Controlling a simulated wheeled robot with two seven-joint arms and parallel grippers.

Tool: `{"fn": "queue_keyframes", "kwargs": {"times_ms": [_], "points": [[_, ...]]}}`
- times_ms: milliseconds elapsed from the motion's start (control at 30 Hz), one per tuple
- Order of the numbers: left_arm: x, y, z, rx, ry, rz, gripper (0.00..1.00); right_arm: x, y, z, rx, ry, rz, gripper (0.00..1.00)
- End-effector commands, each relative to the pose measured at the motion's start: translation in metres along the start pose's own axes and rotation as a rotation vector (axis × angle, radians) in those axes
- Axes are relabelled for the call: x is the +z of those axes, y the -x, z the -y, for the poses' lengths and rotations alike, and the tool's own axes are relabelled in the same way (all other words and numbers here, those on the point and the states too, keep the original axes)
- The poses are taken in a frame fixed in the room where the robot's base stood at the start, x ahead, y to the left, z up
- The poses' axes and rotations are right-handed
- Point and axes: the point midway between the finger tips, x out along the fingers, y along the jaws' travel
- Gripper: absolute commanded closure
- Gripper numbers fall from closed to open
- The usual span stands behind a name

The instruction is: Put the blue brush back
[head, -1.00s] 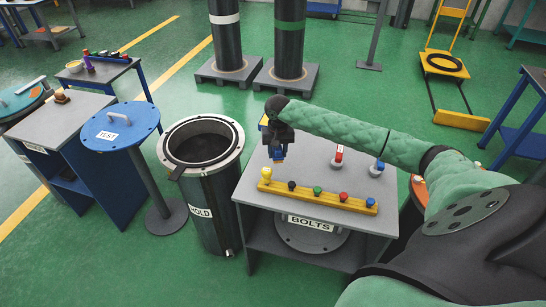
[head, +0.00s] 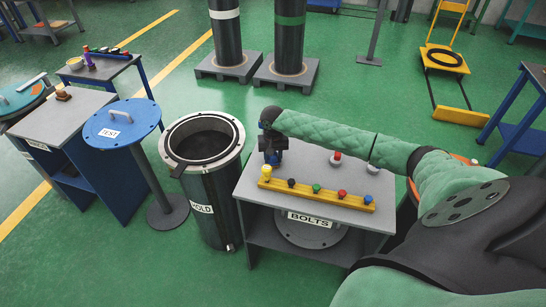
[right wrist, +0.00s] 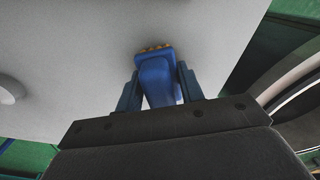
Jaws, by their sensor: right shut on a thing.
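My right gripper (head: 271,157) is shut on the blue brush (right wrist: 157,78), over the back left part of the grey bolts table (head: 240,205). In the right wrist view the brush sits between the two fingers (right wrist: 160,88), with its tan bristle end pointing away from the gripper. Most of the brush is hidden by the gripper in the head view. I cannot tell whether the bristles touch the table top. My left gripper is not in view.
A yellow rack (head: 318,197) with several coloured knobs lies along the table's front.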

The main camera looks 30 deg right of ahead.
Motion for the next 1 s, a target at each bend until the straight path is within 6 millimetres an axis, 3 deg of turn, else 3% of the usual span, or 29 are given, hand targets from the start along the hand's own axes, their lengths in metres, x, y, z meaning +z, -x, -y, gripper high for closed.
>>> {"fn": "queue_keyframes", "kwargs": {"times_ms": [67, 100, 200, 633, 1000], "points": [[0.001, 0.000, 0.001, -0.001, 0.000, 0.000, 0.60, 0.000, -0.001, 0.000, -0.001, 0.000, 0.000, 0.84], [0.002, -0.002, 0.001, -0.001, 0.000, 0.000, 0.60, 0.000, -0.001, 0.000, -0.001, 0.000, 0.000, 0.54], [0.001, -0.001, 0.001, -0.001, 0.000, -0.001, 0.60, 0.000, -0.001, 0.000, 0.000, 0.000, 0.000, 0.40], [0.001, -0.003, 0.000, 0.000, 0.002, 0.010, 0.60, -0.001, 0.007, 0.000, -0.001, 0.000, -0.001, 0.40], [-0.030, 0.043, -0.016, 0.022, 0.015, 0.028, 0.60, -0.001, 0.067, 0.000, -0.001, 0.000, -0.002, 0.40]]}}
